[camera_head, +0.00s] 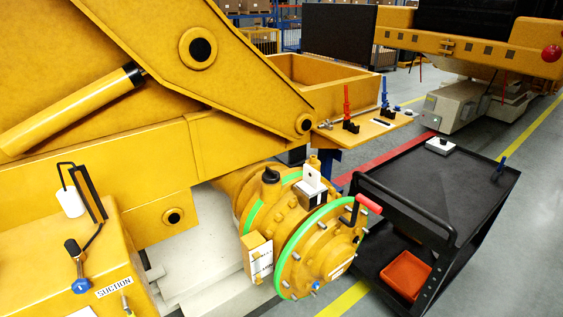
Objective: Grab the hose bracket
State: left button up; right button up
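No part is plainly marked as the hose bracket, so I cannot tell for sure which it is. One candidate is a black bent bracket (90,194) standing on the yellow box at the left, beside a white cylinder (70,202). Neither of my grippers shows in the head view.
A yellow shelf (362,131) holds red and blue tools. The grey floor (520,250) at the right is clear.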

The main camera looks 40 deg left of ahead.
aim_at(311, 184)
jog(key=u, duration=0.65)
jog(key=i, duration=1.45)
jog(key=u, duration=0.6)
